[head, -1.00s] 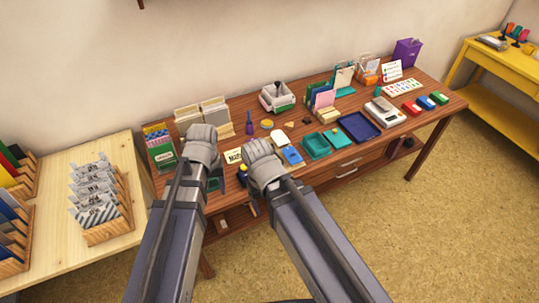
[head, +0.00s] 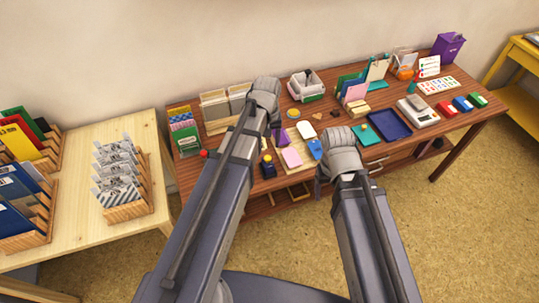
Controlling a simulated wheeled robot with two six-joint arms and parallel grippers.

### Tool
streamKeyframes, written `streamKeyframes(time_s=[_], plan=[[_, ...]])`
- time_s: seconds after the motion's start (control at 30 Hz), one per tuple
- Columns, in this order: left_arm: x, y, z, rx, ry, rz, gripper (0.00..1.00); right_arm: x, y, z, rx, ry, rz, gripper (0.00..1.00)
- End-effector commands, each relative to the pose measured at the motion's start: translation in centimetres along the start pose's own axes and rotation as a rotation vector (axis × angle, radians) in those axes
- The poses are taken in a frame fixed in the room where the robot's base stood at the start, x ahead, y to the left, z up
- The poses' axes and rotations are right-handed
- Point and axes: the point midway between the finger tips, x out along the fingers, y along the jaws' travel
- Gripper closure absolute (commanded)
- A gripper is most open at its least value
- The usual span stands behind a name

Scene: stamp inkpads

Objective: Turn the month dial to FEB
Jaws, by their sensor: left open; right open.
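I cannot make out a month dial or the word FEB in the head view. A small dark blue item with a yellow top (head: 268,168) sits near the front edge of the wooden desk (head: 465,125); it is too small to tell what it is. My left gripper (head: 265,92) is over the desk, right of the beige card box (head: 215,108). My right gripper (head: 340,142) is over the front edge, left of the teal tray (head: 366,135). Both are open; the wrists hide their fingertips and whatever lies under them.
A pink card (head: 291,157), a blue item (head: 314,149), a navy tray (head: 390,125) and a white scale (head: 418,112) crowd the desk. A pale table (head: 80,225) with wooden racks stands at the left. A yellow table (head: 510,72) stands at the right.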

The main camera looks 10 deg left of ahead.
Motion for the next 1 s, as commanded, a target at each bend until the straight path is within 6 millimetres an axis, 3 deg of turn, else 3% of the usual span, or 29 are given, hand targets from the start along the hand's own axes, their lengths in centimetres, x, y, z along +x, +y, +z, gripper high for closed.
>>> streamKeyframes(time_s=[0.5,0.9,1.0], plan=[[6.5,0.0,0.0,0.001,0.000,0.000,0.37,6.5,-0.6,-0.4,0.000,0.000,0.000,0.25],[7.0,0.0,0.0,0.001,0.000,0.000,0.37,6.9,-0.7,-0.4,0.000,0.000,0.000,0.25],[7.0,0.0,0.0,0.001,0.000,0.000,0.46,6.9,-0.7,-0.4,0.000,0.000,0.000,0.25]])
